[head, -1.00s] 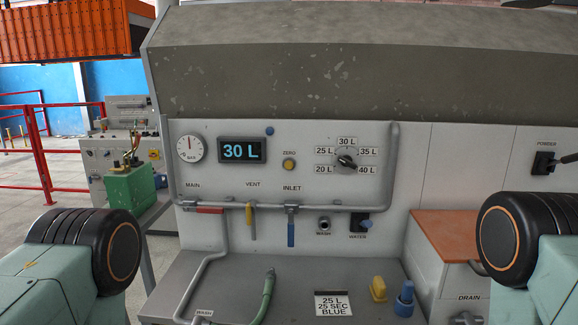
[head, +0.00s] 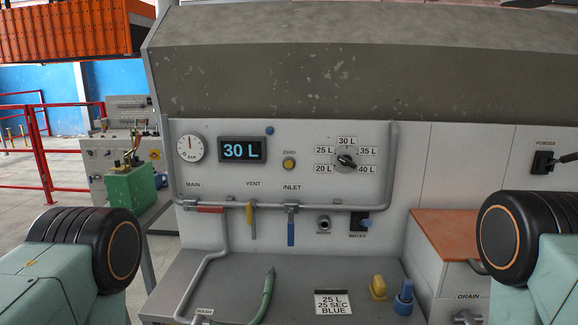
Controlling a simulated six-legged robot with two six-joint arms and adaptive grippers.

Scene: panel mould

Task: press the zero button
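The zero button (head: 289,163) is a small yellow round button under the label ZERO, on the pale upright panel in the head view. It sits between the display (head: 242,150), which reads 30 L, and the selector dial (head: 346,161) with its litre marks. Nothing covers the button. Dark rounded joints of my arms show at the lower left and lower right, but neither gripper is in the picture.
A grey pipe runs below the button with a red handle (head: 210,210), a yellow handle (head: 252,222) and a blue handle (head: 291,230). A green hose (head: 265,295), a label card (head: 333,303), a yellow plug (head: 378,288) and a blue plug (head: 404,298) are on the bench.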

